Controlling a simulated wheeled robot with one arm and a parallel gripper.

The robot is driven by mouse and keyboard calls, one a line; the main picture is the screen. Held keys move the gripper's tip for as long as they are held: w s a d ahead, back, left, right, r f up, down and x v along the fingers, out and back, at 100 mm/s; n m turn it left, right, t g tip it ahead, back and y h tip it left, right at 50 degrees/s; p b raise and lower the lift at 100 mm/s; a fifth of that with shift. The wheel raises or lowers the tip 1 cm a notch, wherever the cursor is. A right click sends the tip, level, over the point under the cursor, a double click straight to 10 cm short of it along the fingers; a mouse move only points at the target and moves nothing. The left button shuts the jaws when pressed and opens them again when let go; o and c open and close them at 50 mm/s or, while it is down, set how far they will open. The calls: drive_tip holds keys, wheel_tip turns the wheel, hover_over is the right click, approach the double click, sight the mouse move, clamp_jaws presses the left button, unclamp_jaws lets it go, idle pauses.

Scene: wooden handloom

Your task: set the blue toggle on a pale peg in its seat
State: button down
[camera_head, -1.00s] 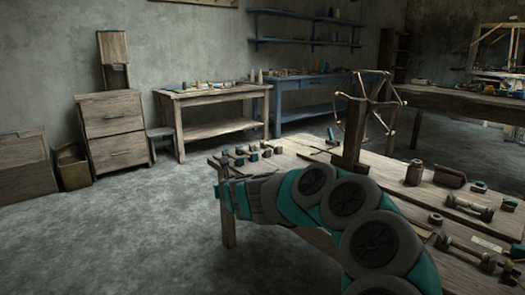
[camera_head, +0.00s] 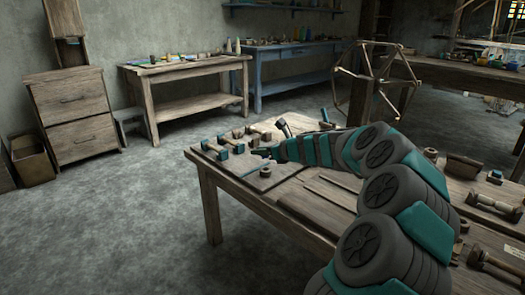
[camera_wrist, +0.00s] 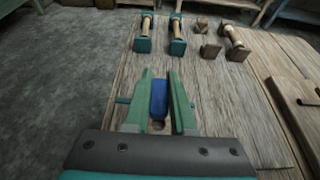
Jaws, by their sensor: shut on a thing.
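My gripper (camera_wrist: 159,100) has green fingers and is shut on the blue toggle (camera_wrist: 158,97) in the wrist view. The toggle is upright between the fingers, above the wooden tabletop. A small brown round shape (camera_wrist: 159,125) shows just below it; I cannot tell whether it is a seat. In the head view my gripper (camera_head: 258,153) is over the table's left end, and the held toggle cannot be made out there.
Brown blocks (camera_wrist: 211,47) and another pale peg with dark ends (camera_wrist: 236,42) lie to the right. A wooden board (camera_wrist: 302,110) lies at the right. In the head view a wooden reel (camera_head: 372,75) stands behind my arm. The table's left edge drops to open floor.

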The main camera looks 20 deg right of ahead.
sight(263, 168)
drive_tip(key=shift+s+d+f, duration=0.15)
drive_tip(key=shift+s+d, duration=0.15)
wheel_tip(263, 168, down, 3)
drive_tip(key=b, duration=0.3)
drive_tip(key=shift+f, duration=0.8)
drive_tip(key=c, duration=0.7)
unclamp_jaws()
drive_tip(key=shift+v, duration=3.9)
